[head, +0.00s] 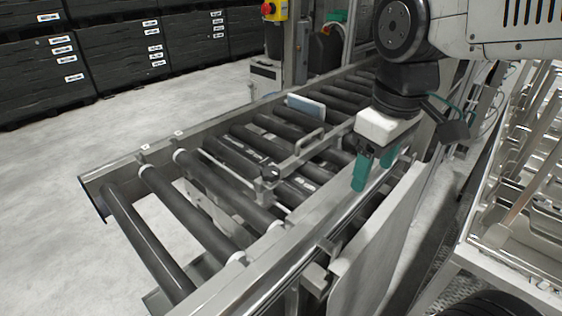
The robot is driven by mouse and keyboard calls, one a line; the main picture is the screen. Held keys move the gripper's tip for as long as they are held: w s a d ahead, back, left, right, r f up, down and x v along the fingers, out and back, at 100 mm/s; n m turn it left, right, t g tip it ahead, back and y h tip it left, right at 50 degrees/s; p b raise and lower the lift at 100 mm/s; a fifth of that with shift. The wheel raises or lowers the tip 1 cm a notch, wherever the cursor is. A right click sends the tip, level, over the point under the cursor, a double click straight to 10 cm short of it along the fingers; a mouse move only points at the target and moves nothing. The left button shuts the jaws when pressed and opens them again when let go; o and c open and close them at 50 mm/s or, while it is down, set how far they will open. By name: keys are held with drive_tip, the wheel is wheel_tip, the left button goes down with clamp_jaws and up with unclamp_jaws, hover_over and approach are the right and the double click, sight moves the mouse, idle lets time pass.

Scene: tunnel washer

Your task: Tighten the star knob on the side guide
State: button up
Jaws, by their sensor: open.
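A small dark knob (270,173), which looks like the star knob, sits on a metal bracket over the roller conveyor. The side guide (240,182) appears to be the thin metal rail running along the rollers beside this bracket. A metal bar (309,153) reaches from the knob toward the upper right. My gripper (376,168) points down with its two teal fingers apart and nothing between them. It is to the right of the knob, near the conveyor's right side rail, and clear of the knob. The knob's exact lobes are too small to make out.
The conveyor's right side rail (262,262) and a grey side panel (385,232) run below my gripper. A blue-white block (306,107) is on the far rollers. A rack of metal bars (520,180) stands close on the right. Open floor (60,220) lies left.

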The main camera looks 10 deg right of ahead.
drive_tip(key=w+a+n, duration=0.8)
drive_tip(key=w, duration=0.3)
drive_tip(key=n+g, duration=0.1)
drive_tip(key=n, duration=0.4)
hover_over(271, 171)
wheel_tip(271, 171, down, 3)
drive_tip(key=shift+r, duration=0.1)
drive_tip(key=shift+w+a+f+n, duration=0.1)
drive_tip(key=shift+f+n, duration=0.2)
wheel_tip(271, 171, down, 7)
drive_tip(key=shift+f, duration=0.15)
drive_tip(key=c, duration=1)
drive_tip(key=shift+o, duration=0.2)
